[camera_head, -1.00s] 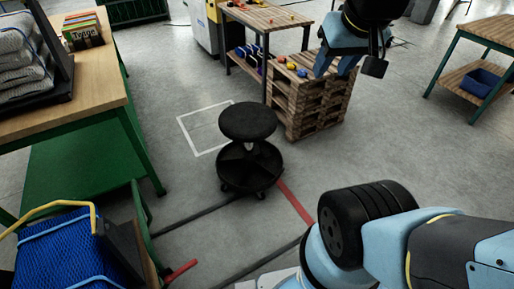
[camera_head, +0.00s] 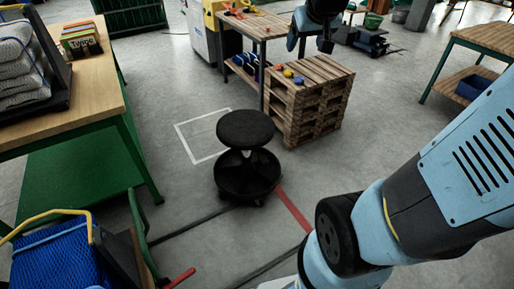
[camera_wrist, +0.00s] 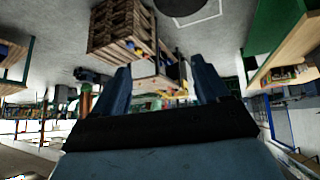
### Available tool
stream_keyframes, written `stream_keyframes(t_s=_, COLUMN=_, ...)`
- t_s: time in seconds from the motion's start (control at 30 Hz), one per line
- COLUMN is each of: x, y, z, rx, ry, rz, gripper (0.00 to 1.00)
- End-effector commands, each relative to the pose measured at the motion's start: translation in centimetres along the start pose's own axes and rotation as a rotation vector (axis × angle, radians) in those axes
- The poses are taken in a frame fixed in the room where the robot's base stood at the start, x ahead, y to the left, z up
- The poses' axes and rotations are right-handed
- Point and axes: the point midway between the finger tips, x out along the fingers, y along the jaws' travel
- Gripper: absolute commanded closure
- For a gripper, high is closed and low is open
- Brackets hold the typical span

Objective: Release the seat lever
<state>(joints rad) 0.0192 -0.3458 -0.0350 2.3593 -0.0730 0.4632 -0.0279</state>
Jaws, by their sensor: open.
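The black round stool seat (camera_head: 246,129) stands upright over its black wheeled base (camera_head: 247,174) in the middle of the head view. I cannot make out a lever under the seat. The stool shows only as a dark disc (camera_wrist: 184,6) at the top edge of the wrist view. My gripper (camera_head: 302,38) is at the top of the head view, above and beyond the stool, and apart from it. In the wrist view my gripper (camera_wrist: 163,76) has its two blue fingers spread with nothing between them.
A stack of wooden pallets (camera_head: 306,105) with small coloured items stands right of the stool. A workbench (camera_head: 254,27) is behind it. A wooden table (camera_head: 82,99) and a blue-filled crate (camera_head: 57,258) are at left. Open floor surrounds the stool.

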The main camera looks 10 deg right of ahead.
Motion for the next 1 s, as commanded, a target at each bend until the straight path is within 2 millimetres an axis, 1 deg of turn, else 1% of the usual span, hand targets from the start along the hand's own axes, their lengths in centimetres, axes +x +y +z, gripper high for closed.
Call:
stream_keyframes(t_s=0.03, x=1.7, y=0.2, z=-1.1, rx=-0.004, ry=0.009, rz=0.004, gripper=0.26)
stream_keyframes(t_s=0.2, x=6.6, y=1.0, z=-4.5, rx=-0.025, ry=0.063, rz=0.016, gripper=0.26)
stream_keyframes(t_s=0.37, x=11.6, y=1.6, z=-7.1, rx=-0.045, ry=0.115, rz=0.023, gripper=0.26)
stream_keyframes(t_s=0.5, x=16.2, y=2.1, z=-8.9, rx=-0.061, ry=0.16, rz=0.029, gripper=0.26)
stream_keyframes(t_s=0.57, x=18.1, y=2.4, z=-9.5, rx=-0.065, ry=0.18, rz=0.028, gripper=0.26)
stream_keyframes(t_s=0.6, x=19.5, y=2.5, z=-9.9, rx=-0.071, ry=0.193, rz=0.026, gripper=0.26)
stream_keyframes(t_s=0.77, x=24.9, y=2.7, z=-10.9, rx=-0.091, ry=0.245, rz=0.018, gripper=0.26)
stream_keyframes(t_s=0.8, x=26.3, y=2.7, z=-11.1, rx=-0.098, ry=0.258, rz=0.016, gripper=0.26)
stream_keyframes(t_s=0.97, x=31.9, y=2.8, z=-11.3, rx=-0.12, ry=0.309, rz=0.006, gripper=0.26)
stream_keyframes(t_s=1.0, x=33.2, y=2.8, z=-11.2, rx=-0.126, ry=0.321, rz=0.003, gripper=0.26)
